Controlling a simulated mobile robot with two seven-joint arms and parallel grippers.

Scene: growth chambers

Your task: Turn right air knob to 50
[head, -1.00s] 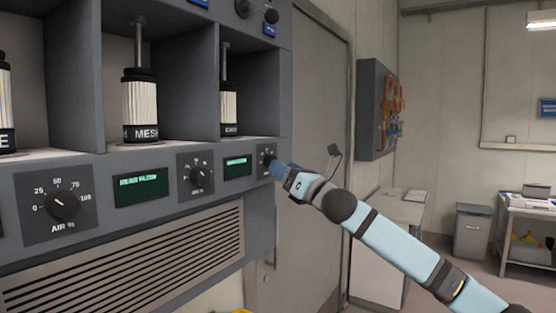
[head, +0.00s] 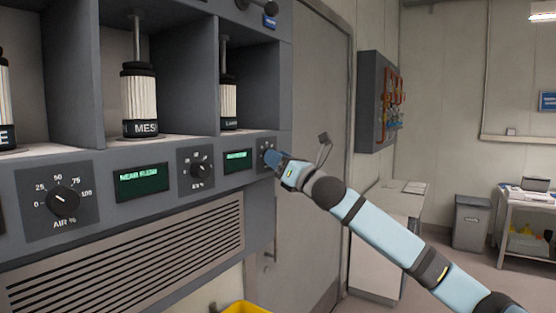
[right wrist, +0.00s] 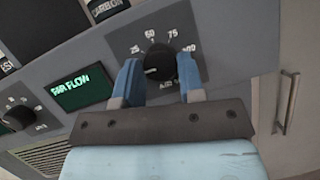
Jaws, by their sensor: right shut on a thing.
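The right air knob (right wrist: 158,58) is a black dial on a dark plate with a scale marked 25, 50, 75 and 100, seen in the right wrist view. My right gripper (right wrist: 158,64) has its two blue fingers on either side of the knob, shut on it. A small pale mark shows on the knob's lower face; its exact reading is not clear. In the head view, my right gripper (head: 273,158) is at the right end of the grey panel and covers most of that knob. My left gripper is not in view.
Two more air knobs, the left (head: 63,201) and the middle (head: 199,171), sit on the same panel with a green display (head: 142,184) between them. Canisters stand in bays above. A yellow object (head: 246,307) is below the panel.

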